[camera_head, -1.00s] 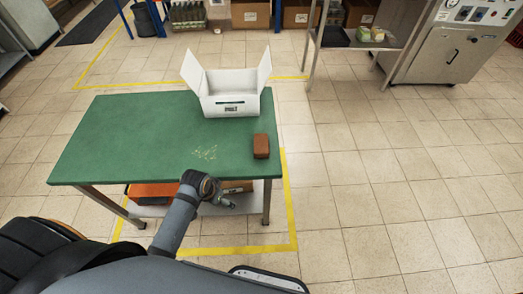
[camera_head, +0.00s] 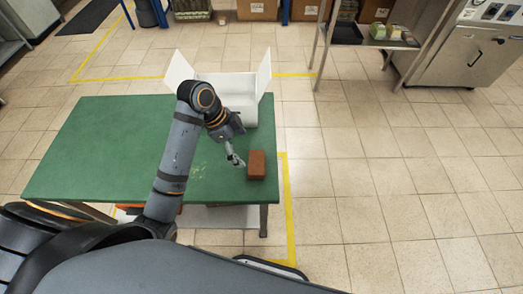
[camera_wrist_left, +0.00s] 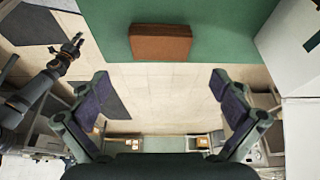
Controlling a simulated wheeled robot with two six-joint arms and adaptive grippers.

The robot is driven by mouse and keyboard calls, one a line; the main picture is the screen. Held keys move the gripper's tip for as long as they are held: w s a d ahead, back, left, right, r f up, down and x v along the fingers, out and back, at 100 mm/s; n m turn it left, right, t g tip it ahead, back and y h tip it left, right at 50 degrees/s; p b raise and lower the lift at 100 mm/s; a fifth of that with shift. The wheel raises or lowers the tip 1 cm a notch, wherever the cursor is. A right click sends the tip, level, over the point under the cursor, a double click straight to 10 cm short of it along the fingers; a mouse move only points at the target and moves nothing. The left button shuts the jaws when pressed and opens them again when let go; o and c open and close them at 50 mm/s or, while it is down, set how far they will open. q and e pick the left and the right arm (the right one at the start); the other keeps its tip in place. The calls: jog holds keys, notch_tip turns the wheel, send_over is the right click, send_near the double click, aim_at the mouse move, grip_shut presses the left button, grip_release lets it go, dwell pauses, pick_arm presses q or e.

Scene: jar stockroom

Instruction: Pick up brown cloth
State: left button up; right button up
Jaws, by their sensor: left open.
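The brown cloth (camera_head: 256,164) is a folded, block-like bundle. It lies at the right edge of the green table (camera_head: 100,150). My left gripper (camera_head: 236,160) is above the table, just left of the cloth in the head view. In the left wrist view the cloth (camera_wrist_left: 160,43) is ahead of the open, empty fingers of my left gripper (camera_wrist_left: 165,98), apart from them. What seems to be my right gripper (camera_wrist_left: 75,45) shows small at the upper left of that view; its jaws are too small to read.
An open white box (camera_head: 246,105) stands at the back right of the table, partly hidden by my left arm. Tiled floor is clear right of the table. A steel shelf (camera_head: 350,33) and a grey machine (camera_head: 460,50) stand behind.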

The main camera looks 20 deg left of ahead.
aim_at(256, 162)
pick_arm(q)
jog(key=b+x, duration=0.2)
jog(key=x, duration=0.1)
jog(key=shift+d+r, duration=0.15)
jog(key=shift+x, duration=0.95)
jog(key=shift+w, duration=0.25)
jog(key=shift+x, duration=0.9)
jog(key=x, duration=0.2)
jog(key=shift+s+d+f, duration=0.2)
jog(key=shift+f, duration=0.1)
jog(key=shift+w+d+f, duration=0.1)
jog(key=shift+d+f, duration=0.05)
jog(key=shift+f, duration=0.2)
pick_arm(e)
jog(key=shift+s+d+f, duration=0.25)
jog(key=shift+s+f, duration=0.65)
jog(key=shift+f, duration=0.15)
pick_arm(q)
jog(key=shift+c, duration=0.4)
jog(key=c, duration=0.8)
pick_arm(e)
jog(key=shift+s+a, duration=0.1)
jog(key=shift+a, duration=0.05)
